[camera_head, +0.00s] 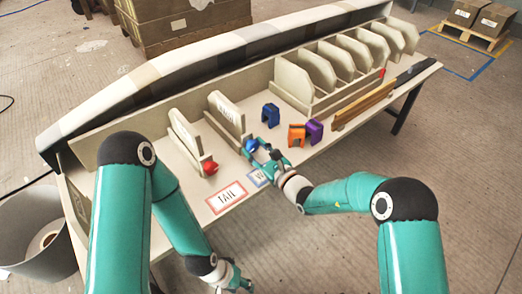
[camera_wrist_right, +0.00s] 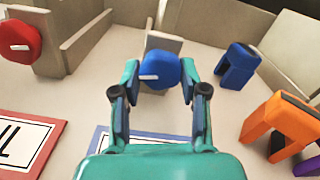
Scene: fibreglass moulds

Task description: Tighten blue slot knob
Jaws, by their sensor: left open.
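The blue slot knob (camera_head: 251,145) is on the front end of a slot on the table. In the right wrist view the knob (camera_wrist_right: 162,69) has a short white mark lying nearly level on its left half. My right gripper (camera_head: 262,150) is at the knob, and its open fingers (camera_wrist_right: 161,78) stand left and right of it with a small gap on each side. I cannot tell how far the fingertips reach along the knob. My left gripper (camera_head: 236,284) is open and empty, low in front of the table, partly cut by the picture's bottom edge.
A red knob (camera_head: 210,168) sits on the slot to the left. A blue block (camera_head: 270,115), an orange block (camera_head: 296,134) and a purple block (camera_head: 314,131) stand right of the gripper. A red-edged label (camera_head: 227,196) and a blue-edged label (camera_head: 258,178) lie at the front edge.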

